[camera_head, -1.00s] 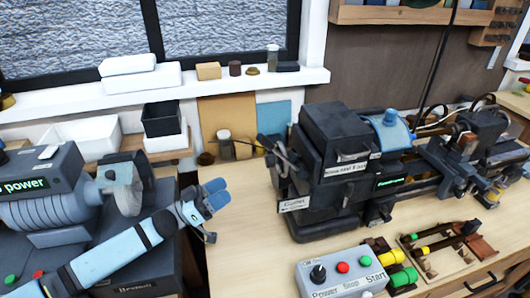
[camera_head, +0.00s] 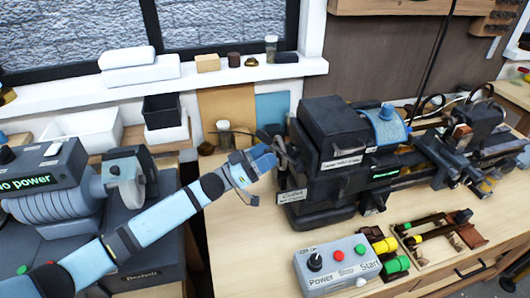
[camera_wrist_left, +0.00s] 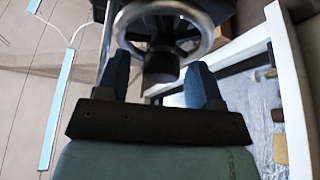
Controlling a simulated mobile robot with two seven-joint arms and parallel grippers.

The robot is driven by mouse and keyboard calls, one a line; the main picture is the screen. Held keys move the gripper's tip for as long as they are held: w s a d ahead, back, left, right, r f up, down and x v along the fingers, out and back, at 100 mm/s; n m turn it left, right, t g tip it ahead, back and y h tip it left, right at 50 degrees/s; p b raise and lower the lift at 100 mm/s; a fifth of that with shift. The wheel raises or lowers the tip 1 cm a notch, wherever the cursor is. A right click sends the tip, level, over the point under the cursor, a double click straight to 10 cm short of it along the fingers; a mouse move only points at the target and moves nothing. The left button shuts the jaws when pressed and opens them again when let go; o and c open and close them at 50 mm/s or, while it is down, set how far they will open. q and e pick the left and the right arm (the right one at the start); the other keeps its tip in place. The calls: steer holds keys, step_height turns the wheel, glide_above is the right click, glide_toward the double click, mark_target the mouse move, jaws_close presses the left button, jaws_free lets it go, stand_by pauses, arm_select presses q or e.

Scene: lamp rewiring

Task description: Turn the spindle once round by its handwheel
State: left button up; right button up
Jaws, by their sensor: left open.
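The handwheel (camera_head: 281,152) is at the left end of the dark lathe headstock (camera_head: 330,140), partly hidden by my gripper in the head view. In the left wrist view it is a bright metal ring (camera_wrist_left: 207,40) with spokes and a dark knob (camera_wrist_left: 161,68) pointing toward the camera. My left gripper (camera_head: 264,160) is at the wheel in the head view. Its two blue fingers are open in the left wrist view (camera_wrist_left: 160,80), one on each side of the knob. I cannot tell whether they touch it. My right gripper is not in view.
A grey control box (camera_head: 338,266) with a black knob and red and green buttons stands at the front of the bench. A wooden tray (camera_head: 425,262) of small parts is right of it. A grey machine (camera_head: 60,200) stands at left. The bench between is bare.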

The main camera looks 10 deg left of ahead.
arm_select(q)
steer(key=shift+w, duration=0.1)
steer(key=c, duration=0.9)
steer(key=shift+m, duration=0.3)
steer(key=shift+m+g+h+b, duration=0.3)
steer(key=shift+m+g+b, duration=0.65)
steer(key=shift+m, duration=0.65)
steer(key=shift+m+g+h+b, duration=0.3)
steer(key=shift+m+g+b, duration=0.6)
steer(key=shift+m, duration=0.7)
steer(key=shift+m+g+h+b, duration=0.3)
steer(key=shift+m+g+b, duration=0.35)
steer(key=shift+m+b, duration=0.75)
steer(key=shift+m, duration=0.4)
